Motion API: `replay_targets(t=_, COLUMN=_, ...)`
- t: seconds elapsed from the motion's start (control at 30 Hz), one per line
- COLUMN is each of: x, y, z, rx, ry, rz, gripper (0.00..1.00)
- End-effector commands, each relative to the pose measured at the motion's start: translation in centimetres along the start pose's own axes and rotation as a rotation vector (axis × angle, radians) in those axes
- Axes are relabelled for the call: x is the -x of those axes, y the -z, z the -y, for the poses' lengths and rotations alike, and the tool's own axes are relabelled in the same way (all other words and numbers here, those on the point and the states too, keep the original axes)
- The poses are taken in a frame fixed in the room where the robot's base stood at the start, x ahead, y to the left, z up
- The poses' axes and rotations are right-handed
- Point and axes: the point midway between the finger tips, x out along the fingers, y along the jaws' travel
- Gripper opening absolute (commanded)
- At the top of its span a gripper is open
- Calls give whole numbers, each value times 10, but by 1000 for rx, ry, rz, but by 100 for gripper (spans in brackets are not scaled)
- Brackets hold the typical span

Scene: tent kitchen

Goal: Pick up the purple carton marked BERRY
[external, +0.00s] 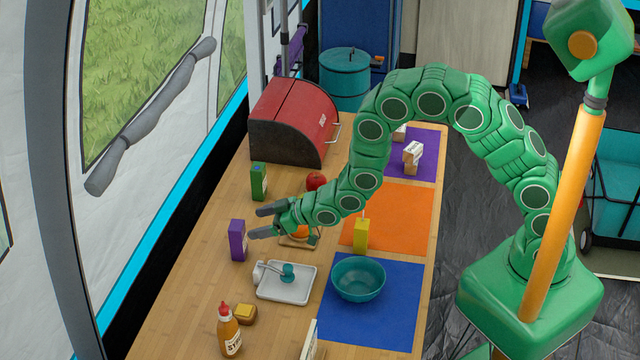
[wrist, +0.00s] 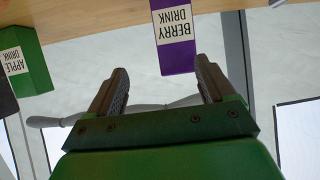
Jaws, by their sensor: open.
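The purple carton marked BERRY DRINK (external: 237,240) stands upright near the left edge of the wooden counter. It also shows at the top middle of the wrist view (wrist: 174,48), upside down, beyond my fingertips. My gripper (external: 263,221) is open and empty, just right of the carton in the external view and apart from it. In the wrist view my gripper's fingers (wrist: 160,78) are spread, with the carton ahead and nothing between them.
A green APPLE DRINK carton (external: 259,182) stands behind the purple one. A white tray (external: 287,294), a teal bowl (external: 358,278), a yellow carton (external: 361,236) and a sauce bottle (external: 229,333) stand nearby. A red bread box (external: 292,121) is at the back.

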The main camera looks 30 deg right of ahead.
Motion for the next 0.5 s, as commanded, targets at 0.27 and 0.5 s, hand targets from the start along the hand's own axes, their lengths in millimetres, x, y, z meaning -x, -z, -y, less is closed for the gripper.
replay_targets(t=0.27, x=-13, y=-6, z=21, rx=5, ry=36, rz=-44, gripper=83)
replay_targets(t=0.5, x=-30, y=-3, z=22, rx=5, ry=36, rz=-46, gripper=83)
